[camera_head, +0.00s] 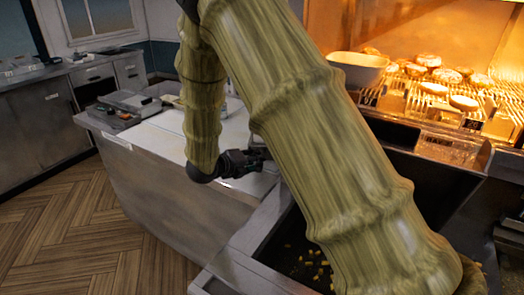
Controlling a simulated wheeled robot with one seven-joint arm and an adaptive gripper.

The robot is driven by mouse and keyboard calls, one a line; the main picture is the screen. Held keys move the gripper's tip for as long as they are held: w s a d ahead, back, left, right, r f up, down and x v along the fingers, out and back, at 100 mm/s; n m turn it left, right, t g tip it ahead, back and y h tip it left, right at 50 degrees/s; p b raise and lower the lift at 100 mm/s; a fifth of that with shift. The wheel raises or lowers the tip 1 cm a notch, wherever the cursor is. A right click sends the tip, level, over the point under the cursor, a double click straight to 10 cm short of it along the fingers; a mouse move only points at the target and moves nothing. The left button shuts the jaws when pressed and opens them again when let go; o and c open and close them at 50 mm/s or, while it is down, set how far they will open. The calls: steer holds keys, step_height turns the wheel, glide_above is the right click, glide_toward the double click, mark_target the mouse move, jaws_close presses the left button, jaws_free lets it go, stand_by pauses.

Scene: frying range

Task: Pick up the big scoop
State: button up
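My gripper (250,162) is the small black end of my arm near the middle of the view, by the right end of the white-topped counter. Its fingers are small and partly hidden by my sleeved arm, so I cannot tell whether they are open or shut. I see nothing clearly held in it. No big scoop can be made out for certain. A white, bowl-shaped thing (358,68) sits at the left end of the lit shelf, well apart from my gripper; I cannot tell whether it is a scoop. My arm hides much of the middle.
The white-topped counter (150,136) stands at left centre, with trays and small items (122,106) at its far end. A dark fry bin (292,248) with loose fries lies below my arm. The lit rack (405,92) holds several round foods. Wooden floor (85,235) is clear at left.

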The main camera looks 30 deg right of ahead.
steer(key=w+d+f, duration=0.1)
steer(key=w+d+f+p, duration=0.1)
steer(key=shift+d, duration=0.45)
steer(key=shift+s+r, duration=0.1)
jaws_close()
